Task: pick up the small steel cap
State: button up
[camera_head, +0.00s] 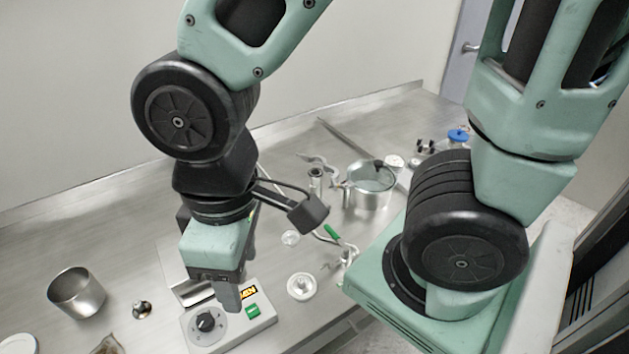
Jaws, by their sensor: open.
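A small shiny steel piece (141,309) that looks like the steel cap lies on the steel bench at the lower left. It is low and rounded, with a dark spot on top. My gripper (212,294) points down to the right of it, over the back of a white control box. The gripper is open, with one grey finger showing clearly in front of the box; the other finger is mostly hidden. No cap shows between the fingers, and the gripper is clear of the small steel piece.
An open steel cup (76,292) stands left of the small piece. The white control box (230,328) has a black knob and green switch. Bench is bare at the far left.

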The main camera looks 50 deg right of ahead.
aim_at(301, 285)
jog(key=k+j+z, duration=0.35)
jog(key=j, duration=0.15)
jog(key=k+j+z, duration=0.2)
jog(key=j+z, duration=0.2)
jog(key=k+j+z, duration=0.35)
